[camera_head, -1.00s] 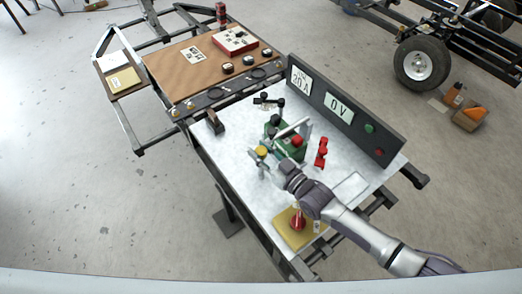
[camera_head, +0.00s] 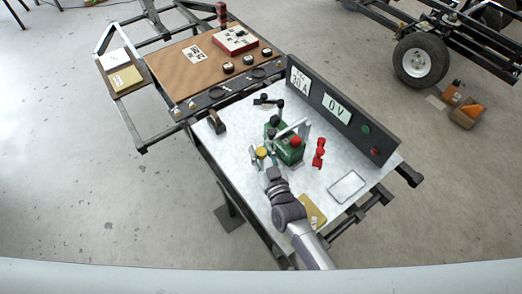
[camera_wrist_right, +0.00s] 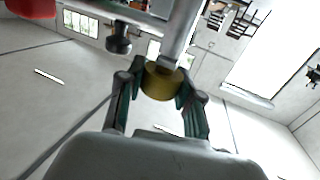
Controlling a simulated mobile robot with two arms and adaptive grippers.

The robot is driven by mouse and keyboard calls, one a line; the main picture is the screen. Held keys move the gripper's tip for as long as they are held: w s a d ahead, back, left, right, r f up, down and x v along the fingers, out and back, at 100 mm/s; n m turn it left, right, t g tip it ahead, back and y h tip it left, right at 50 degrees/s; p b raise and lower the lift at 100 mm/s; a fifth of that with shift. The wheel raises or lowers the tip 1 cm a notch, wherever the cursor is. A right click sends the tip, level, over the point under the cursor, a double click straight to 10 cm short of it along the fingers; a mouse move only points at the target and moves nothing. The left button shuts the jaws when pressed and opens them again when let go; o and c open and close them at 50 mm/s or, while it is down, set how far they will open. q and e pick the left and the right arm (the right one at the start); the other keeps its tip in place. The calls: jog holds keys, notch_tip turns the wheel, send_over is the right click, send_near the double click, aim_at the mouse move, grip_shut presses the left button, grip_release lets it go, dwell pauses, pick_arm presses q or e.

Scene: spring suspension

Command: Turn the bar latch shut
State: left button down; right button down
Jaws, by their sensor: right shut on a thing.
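A green device (camera_head: 291,155) with a red button (camera_head: 296,141) and a pale bar (camera_head: 291,131) across its top stands on the light bench top. A yellow knob (camera_head: 262,152) is at its left side. In the right wrist view the yellow-brown knob (camera_wrist_right: 160,81) sits at the end of a grey bar (camera_wrist_right: 183,32), between the two fingers. My right gripper (camera_head: 262,160) is shut on this knob. The fingers hide its sides, and the head view shows the grip only small. My left gripper is not in view.
A dark panel (camera_head: 345,112) with two white displays borders the bench at the back. A red part (camera_head: 319,153) stands right of the device. A small black-and-brown object (camera_head: 217,122) is at the left. A pale tray (camera_head: 347,187) and a yellow pad (camera_head: 312,211) lie at the front right.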

aim_at(261, 151)
jog(key=c, duration=0.7)
grip_release()
jog(key=shift+c, duration=0.2)
notch_tip(261, 151, up, 10)
jog(key=shift+r, duration=0.1)
